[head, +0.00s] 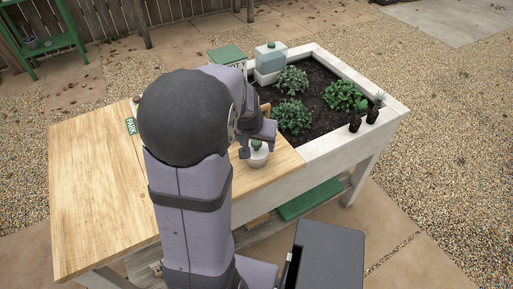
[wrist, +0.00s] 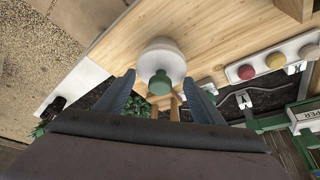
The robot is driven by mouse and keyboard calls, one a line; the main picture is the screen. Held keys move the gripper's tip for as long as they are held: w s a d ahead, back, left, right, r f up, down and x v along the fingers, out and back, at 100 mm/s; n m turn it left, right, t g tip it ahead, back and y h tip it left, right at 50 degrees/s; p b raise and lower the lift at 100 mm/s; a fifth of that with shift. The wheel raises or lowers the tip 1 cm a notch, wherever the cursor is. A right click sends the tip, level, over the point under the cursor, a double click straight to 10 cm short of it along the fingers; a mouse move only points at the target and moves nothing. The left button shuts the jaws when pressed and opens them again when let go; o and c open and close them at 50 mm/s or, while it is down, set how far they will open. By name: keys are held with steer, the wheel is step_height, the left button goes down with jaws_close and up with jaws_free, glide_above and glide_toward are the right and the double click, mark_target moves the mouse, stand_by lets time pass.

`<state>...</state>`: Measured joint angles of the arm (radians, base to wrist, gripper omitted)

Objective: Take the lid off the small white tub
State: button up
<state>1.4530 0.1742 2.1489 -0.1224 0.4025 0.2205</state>
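The small white tub (head: 257,160) stands on the wooden top near the planter's soil. Its pale lid, with a green knob (head: 257,145) on top, is on it. In the wrist view the white lid (wrist: 162,60) and green knob (wrist: 159,84) are seen from above, and the lid hides most of the tub. My gripper (wrist: 158,78) is open, with one finger on each side of the knob in the picture. I cannot tell whether either finger touches it. In the head view my gripper (head: 258,136) is just above the tub, partly hidden by my arm.
A white strip with coloured round knobs (wrist: 275,62) lies on the wood in the wrist view. The wood (head: 90,190) at left is mostly clear.

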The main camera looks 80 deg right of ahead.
steer(key=shift+c, duration=1)
step_height(320, 180, up, 10)
steer(key=shift+m, duration=0.3)
